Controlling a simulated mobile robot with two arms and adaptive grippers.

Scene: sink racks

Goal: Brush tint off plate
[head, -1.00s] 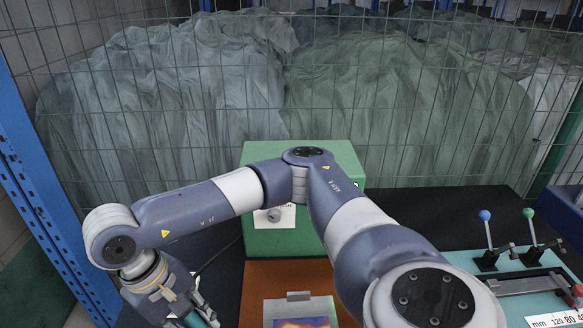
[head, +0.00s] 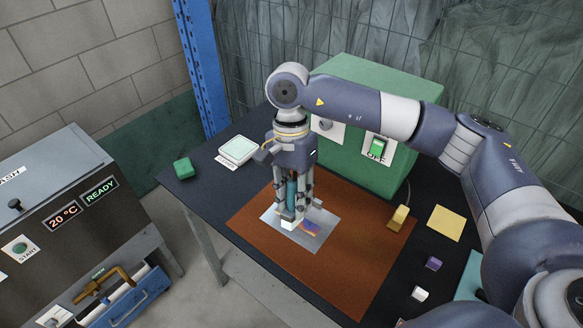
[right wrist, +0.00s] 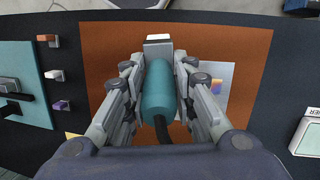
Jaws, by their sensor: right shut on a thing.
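The plate (head: 318,246) is a thin grey metal sheet lying flat on an orange-brown mat. A purple, orange and yellow tint patch (head: 311,229) shows on it, just right of the gripper. My right gripper (head: 290,205) points down over the plate, shut on a teal cylindrical brush (right wrist: 158,92) with a white block-like tip (head: 289,225) and a dark cable. I cannot tell whether the tip touches the plate. In the right wrist view the plate (right wrist: 215,100) shows partly, right of the brush, behind the fingers. My left gripper is not in view.
A green box (head: 350,100) with a switch stands behind the orange-brown mat (head: 350,275). A yellow pad (head: 446,222), a purple block (head: 433,263) and a white block (head: 419,293) lie right. A white device (head: 239,149) and a green block (head: 184,168) sit at the left edge.

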